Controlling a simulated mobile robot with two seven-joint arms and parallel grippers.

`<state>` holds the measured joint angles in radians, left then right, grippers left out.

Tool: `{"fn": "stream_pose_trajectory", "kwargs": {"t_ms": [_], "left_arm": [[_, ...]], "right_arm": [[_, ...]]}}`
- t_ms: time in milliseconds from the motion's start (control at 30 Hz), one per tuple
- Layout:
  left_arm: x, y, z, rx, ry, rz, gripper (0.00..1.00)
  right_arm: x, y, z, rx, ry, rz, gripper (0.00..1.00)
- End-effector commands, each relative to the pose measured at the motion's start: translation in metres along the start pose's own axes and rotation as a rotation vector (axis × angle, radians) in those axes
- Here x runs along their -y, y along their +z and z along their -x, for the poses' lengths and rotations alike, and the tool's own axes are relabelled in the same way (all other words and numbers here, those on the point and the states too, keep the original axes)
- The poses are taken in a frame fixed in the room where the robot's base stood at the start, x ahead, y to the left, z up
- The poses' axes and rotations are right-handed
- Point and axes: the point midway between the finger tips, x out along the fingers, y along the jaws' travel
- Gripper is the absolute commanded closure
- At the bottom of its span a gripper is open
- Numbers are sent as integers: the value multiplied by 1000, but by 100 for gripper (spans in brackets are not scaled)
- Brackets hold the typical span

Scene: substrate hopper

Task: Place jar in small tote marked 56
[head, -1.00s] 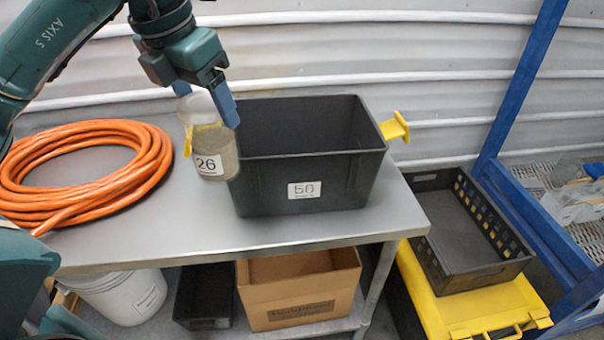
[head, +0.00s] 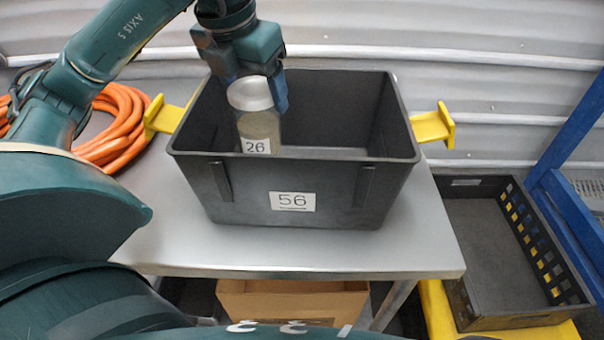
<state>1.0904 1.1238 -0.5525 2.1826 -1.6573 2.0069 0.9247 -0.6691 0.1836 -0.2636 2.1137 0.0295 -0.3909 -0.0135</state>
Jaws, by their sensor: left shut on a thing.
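The tote is black with yellow side handles and stands on the metal table. The front wall's rim hides the jar's lowest part, so I cannot tell whether it touches the floor. My right gripper is not in view.
The metal table (head: 190,240) is bare in front of the tote. An orange hose coil (head: 120,130) lies to the left, partly behind my arm. A black crate (head: 490,250) sits on a yellow case at the right, near a blue rack post (head: 565,135). A cardboard box (head: 290,300) is below.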

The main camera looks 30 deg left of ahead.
Motion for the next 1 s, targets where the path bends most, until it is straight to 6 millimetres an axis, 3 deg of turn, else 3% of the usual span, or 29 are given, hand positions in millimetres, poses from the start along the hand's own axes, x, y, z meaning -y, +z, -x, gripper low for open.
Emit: {"fn": "stream_pose_trajectory", "kwargs": {"t_ms": [200,633,1000], "left_arm": [[-1,-12,-39,-5,3,0,78],[0,-26,-90,-4,2,-1,78],[0,-27,-96,1,0,-1,78]], "right_arm": [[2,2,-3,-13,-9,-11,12],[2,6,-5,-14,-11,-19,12],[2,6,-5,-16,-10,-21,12]]}}
